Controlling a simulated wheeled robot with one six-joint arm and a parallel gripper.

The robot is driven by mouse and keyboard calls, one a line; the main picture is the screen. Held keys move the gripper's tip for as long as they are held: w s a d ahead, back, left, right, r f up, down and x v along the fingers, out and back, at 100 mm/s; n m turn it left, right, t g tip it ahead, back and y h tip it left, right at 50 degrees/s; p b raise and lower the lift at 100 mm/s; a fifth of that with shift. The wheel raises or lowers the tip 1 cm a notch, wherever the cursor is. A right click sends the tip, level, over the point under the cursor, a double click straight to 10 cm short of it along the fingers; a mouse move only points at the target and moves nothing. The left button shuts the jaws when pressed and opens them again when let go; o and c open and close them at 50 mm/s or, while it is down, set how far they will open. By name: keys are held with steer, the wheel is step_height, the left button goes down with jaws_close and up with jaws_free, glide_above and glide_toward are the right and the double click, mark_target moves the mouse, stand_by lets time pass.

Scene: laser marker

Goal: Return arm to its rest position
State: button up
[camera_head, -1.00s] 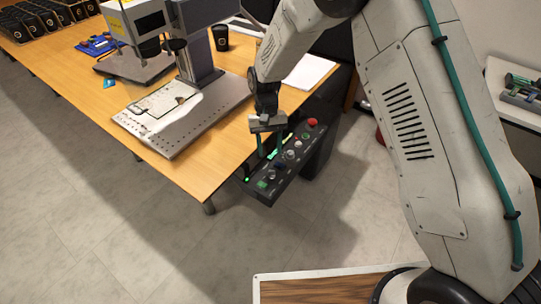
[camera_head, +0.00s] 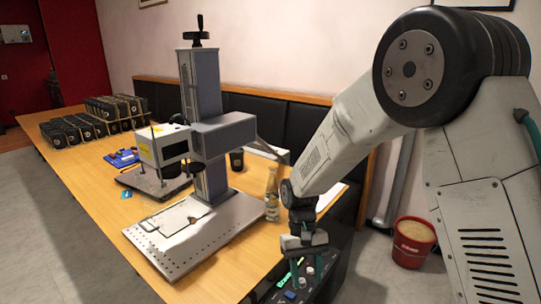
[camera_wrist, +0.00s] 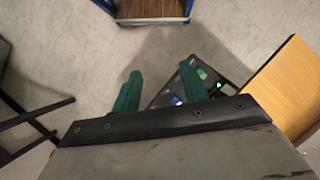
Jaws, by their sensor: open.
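My gripper (camera_head: 308,272) hangs at the lower middle of the head view, pointing down, with its two green fingers apart and nothing seen between them. In the wrist view my gripper (camera_wrist: 158,88) also shows its green fingers spread. The black control panel (camera_head: 296,289) with lit green buttons is behind and below the fingers at the table's corner. In the wrist view the panel (camera_wrist: 193,78) is partly hidden by the right finger. I cannot tell from these views how far the fingers are from the panel.
The laser marker (camera_head: 205,140) stands on the wooden table (camera_head: 95,185), its grey base plate (camera_head: 190,235) near the front edge. A bottle (camera_head: 272,195) and black cup (camera_head: 237,160) are beside its column. Black boxes (camera_head: 95,118) stand at the far end. A red bucket (camera_head: 412,243) is right.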

steer(key=s+d+r+m+t, duration=0.1)
steer(key=s+d+r+t, duration=0.2)
steer(key=s+d+r, duration=0.5)
steer(key=s+d+r+m+t+y, duration=0.1)
steer(key=s+d+r+t, duration=0.2)
steer(key=s+d+r, duration=0.6)
steer(key=s+r, duration=0.5)
steer(key=s, duration=0.1)
steer(key=shift+s+d+r+m+t, duration=0.25)
steer(key=shift+r+m+t, duration=0.05)
stand_by(0.4)
